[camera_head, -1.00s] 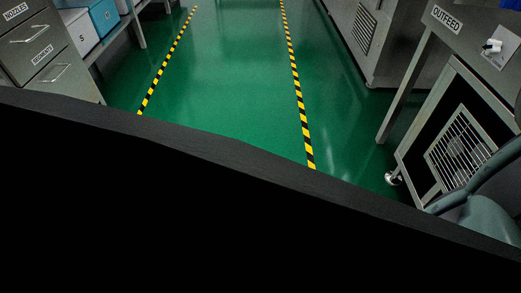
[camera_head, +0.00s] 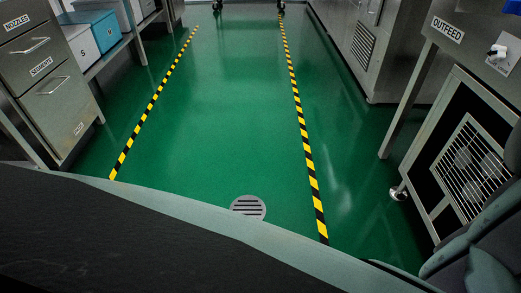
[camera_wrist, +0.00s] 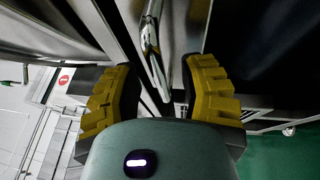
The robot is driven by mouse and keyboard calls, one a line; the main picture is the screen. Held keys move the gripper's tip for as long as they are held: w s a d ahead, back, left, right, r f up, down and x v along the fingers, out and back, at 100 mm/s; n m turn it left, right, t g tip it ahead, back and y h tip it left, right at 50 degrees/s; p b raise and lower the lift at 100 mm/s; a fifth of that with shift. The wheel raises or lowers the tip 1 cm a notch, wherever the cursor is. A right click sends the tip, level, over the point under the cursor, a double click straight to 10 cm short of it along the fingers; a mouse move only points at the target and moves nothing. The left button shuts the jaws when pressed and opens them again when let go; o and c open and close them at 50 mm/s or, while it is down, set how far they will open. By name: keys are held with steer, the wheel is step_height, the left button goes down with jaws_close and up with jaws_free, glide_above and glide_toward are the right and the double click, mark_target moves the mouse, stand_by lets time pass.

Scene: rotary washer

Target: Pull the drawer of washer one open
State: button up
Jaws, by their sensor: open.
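In the wrist view my gripper (camera_wrist: 162,92) is open, its two yellow-padded fingers apart. A shiny metal bar (camera_wrist: 152,45), like a handle, runs down the picture between the fingers. No grip on it shows, and I cannot tell how deep between the pads it lies. Grey metal panels (camera_wrist: 118,30) lie close behind and beside the bar. They may be the washer's drawer front, but no label is readable there. The head view does not show my gripper, and no washer drawer can be made out in it.
At left in the head view stands a drawer cabinet labelled NOZZLES (camera_head: 40,70), with a bench and bins (camera_head: 90,32) beyond. At right is the OUTFEED table (camera_head: 447,28) over a grilled unit (camera_head: 470,160). The green floor (camera_head: 235,110) between the striped lines is clear, with a drain (camera_head: 248,207).

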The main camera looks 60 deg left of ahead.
steer(key=shift+w, duration=0.25)
jaws_close()
stand_by(0.3)
